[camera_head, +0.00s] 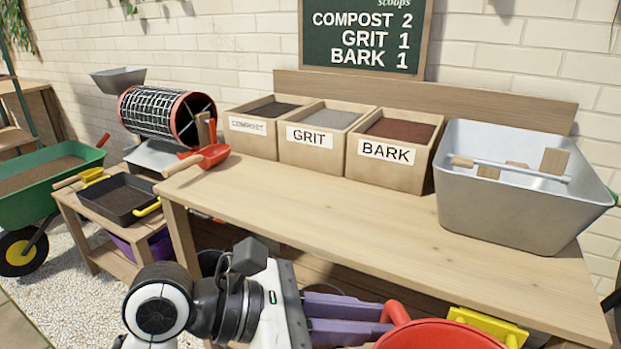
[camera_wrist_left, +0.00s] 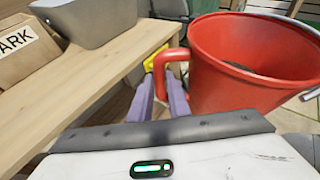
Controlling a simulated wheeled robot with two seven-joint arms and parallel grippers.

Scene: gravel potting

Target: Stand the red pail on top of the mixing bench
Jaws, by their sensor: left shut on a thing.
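The mixing bench (camera_head: 330,205) is a long pale wooden table against the brick wall, and its top edge also shows in the left wrist view (camera_wrist_left: 75,85). The red pail (camera_head: 440,337) is at the bottom of the head view, in front of the bench and partly cut off. In the left wrist view the pail (camera_wrist_left: 235,75) looks roughly upright, with something dark inside it. My left gripper (camera_head: 388,325) is shut on the pail's red handle, its purple fingers (camera_wrist_left: 163,88) on either side of it. My right gripper is not in view.
Compost (camera_head: 262,130), grit (camera_head: 318,160) and bark (camera_head: 385,170) bins line the back of the bench. A grey tub (camera_head: 500,215) stands at its right end, a red scoop (camera_head: 210,155) at its left. The front middle is clear. A yellow object (camera_head: 488,325) is by the front edge.

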